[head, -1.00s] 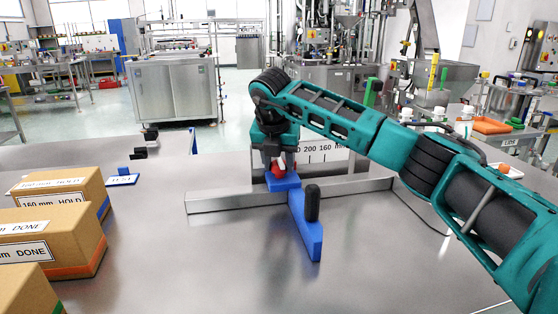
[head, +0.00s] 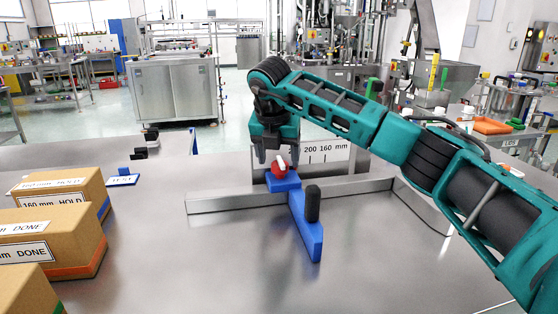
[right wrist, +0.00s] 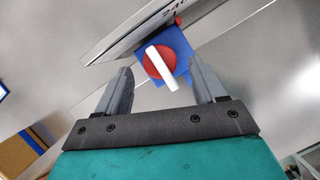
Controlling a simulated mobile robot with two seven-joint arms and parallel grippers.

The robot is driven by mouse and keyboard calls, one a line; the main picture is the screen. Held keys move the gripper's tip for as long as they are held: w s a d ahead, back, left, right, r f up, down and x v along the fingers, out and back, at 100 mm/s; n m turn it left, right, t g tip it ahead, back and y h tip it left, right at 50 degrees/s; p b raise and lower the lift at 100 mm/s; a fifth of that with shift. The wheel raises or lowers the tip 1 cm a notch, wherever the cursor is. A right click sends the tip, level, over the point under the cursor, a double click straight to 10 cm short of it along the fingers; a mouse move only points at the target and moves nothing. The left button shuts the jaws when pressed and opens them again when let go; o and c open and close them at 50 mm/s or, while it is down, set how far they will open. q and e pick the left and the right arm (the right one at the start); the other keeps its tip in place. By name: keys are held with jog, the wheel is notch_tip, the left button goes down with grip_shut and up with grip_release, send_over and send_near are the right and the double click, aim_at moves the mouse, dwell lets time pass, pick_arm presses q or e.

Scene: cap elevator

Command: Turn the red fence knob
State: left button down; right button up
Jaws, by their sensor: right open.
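The red fence knob (head: 280,166) sits on a blue block (head: 284,182) at the fence rail and has a white bar across its face. In the right wrist view the knob (right wrist: 160,62) lies beyond the fingertips, with its white bar slanting from upper left to lower right. My right gripper (head: 276,155) is open above the knob, with a finger on either side of it in the head view. In the right wrist view the gripper (right wrist: 165,82) is empty, and its fingers appear apart from the knob. My left gripper is not in view.
A blue fence arm with a black upright handle (head: 312,203) reaches toward the front. A metal rail (head: 235,201) crosses the table beside a scale plate (head: 325,152). Cardboard boxes (head: 48,238) stand at left. The front middle of the table is clear.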

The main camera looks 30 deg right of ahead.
jog(key=v, duration=1)
jog(key=shift+r, duration=0.4)
jog(key=shift+s+a, duration=0.1)
jog(key=shift+s, duration=0.1)
